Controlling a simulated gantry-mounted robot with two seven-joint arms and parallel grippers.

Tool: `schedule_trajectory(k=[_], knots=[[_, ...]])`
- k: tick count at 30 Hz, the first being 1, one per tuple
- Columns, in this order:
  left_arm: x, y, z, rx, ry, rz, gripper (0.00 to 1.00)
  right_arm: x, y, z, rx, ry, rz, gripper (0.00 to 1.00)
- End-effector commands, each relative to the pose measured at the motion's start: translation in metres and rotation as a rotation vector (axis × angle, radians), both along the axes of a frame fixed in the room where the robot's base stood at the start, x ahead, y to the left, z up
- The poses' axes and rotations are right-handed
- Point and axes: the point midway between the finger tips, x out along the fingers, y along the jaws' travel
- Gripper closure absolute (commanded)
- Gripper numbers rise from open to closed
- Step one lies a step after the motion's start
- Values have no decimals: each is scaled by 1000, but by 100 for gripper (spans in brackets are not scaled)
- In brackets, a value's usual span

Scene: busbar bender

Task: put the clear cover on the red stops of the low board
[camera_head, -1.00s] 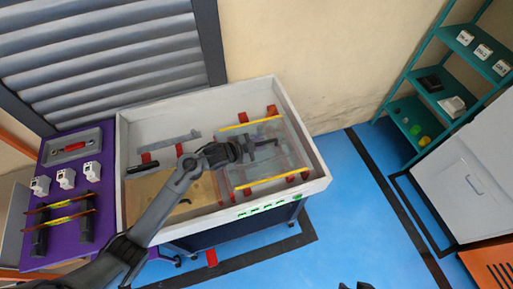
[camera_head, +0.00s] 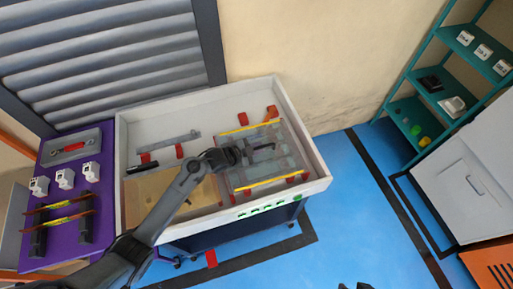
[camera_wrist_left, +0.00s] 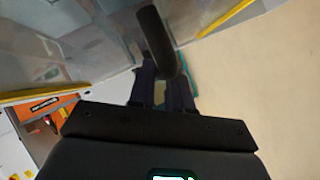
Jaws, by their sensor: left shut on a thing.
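The clear cover (camera_head: 285,146) has yellow strips along its far and near edges. It lies level over the right half of the grey-rimmed bench, over several red stops. My left gripper (camera_head: 247,151) is shut on its dark handle (camera_head: 264,147). In the left wrist view the fingers (camera_wrist_left: 163,85) close on the handle (camera_wrist_left: 156,38), with the clear sheet (camera_wrist_left: 70,40) beyond. I cannot tell whether the cover touches the stops. The low board is not clearly distinguishable beneath it.
A tan board (camera_head: 150,195) and a grey bar (camera_head: 168,142) lie in the bench's left half. The bench's raised rim (camera_head: 302,125) surrounds the area. A purple table (camera_head: 62,222) with white parts stands left. A teal shelf (camera_head: 412,110) stands right, with clear blue floor between.

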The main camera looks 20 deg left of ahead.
Motion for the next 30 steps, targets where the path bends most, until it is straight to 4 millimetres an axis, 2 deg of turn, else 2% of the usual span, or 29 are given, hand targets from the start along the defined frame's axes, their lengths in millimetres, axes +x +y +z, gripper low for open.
schedule_trajectory(k=[1, 6, 19, 23, 30], knots=[[0, 0, -1, 0, 0, 0, 80, 0, -1, -1, -2, 0, 1, 57], [0, 0, -1, 0, 0, 0, 56, 0, -2, 0, -8, 0, 5, 57], [-5, 3, 4, 1, 1, 1, 56, 0, -1, 2, -5, -1, 4, 57], [-18, 10, 12, 2, 0, -1, 56, 0, -1, 5, -2, 0, 1, 57], [-52, 29, 34, 4, 0, -2, 56, 0, 0, 11, 3, -1, -1, 57]])
